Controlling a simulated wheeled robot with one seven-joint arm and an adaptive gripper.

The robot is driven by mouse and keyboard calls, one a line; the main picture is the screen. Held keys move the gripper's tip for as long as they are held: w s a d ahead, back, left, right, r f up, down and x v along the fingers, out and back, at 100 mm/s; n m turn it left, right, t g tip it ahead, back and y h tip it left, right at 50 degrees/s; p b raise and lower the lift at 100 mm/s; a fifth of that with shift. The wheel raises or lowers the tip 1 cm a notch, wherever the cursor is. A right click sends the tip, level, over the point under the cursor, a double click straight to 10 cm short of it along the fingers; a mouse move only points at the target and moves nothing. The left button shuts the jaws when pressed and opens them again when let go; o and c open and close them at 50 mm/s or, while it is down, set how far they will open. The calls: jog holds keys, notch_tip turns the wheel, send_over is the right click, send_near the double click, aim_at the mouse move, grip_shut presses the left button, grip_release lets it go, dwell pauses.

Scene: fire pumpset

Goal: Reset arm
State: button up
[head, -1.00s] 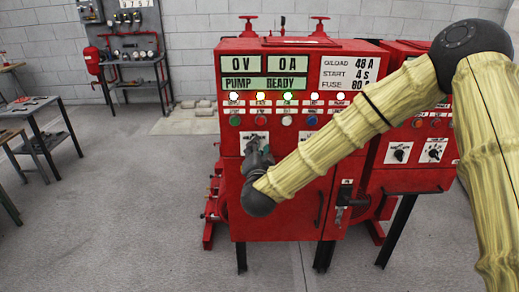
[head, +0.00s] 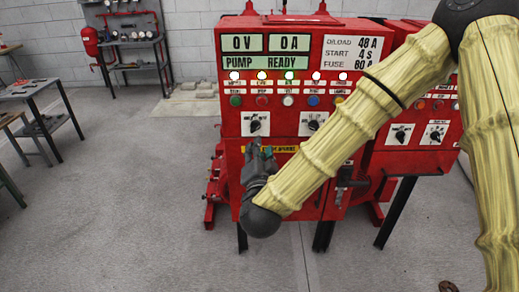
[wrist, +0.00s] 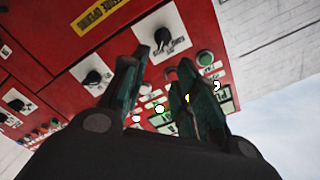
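My gripper (head: 262,148) is in front of the red pump control panel (head: 230,165), just below its left rotary knob (head: 254,125). In the wrist view my gripper (wrist: 158,65) has its two dark green fingers apart with nothing between them. That view shows a black knob on a white plate (wrist: 176,22) beyond the fingertips, apart from them. My arm slants across the right of the panel and hides part of it.
The panel's displays (head: 265,43) read 0 V, 0 A and PUMP READY, above a row of lamps. A second red cabinet (head: 400,160) stands right. Workbenches (head: 30,88) are at left; the floor between (head: 130,190) is clear.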

jog(key=s+d+f+n+g+y, duration=0.1)
jog(key=s+d+f+n+g, duration=0.2)
jog(key=f, duration=0.8)
jog(key=s+d+f+n+g, duration=0.1)
jog(key=s+d+f+g, duration=0.15)
jog(key=s+f, duration=0.55)
jog(key=s+d+f+n+g+y, duration=0.1)
jog(key=s+d+f+n+g, duration=0.15)
jog(key=f, duration=1.05)
jog(key=s+d+f+g, duration=0.3)
jog(key=s+d+f, duration=0.1)
jog(key=s, duration=0.4)
jog(key=s+d+f+n+g+h, duration=0.1)
jog(key=s+d+f+g, duration=0.2)
jog(key=s, duration=0.6)
jog(key=s+d+f+n+g+h, duration=0.1)
jog(key=s+d+f+g, duration=0.3)
jog(key=s+d+f, duration=0.3)
jog(key=shift+s, duration=0.85)
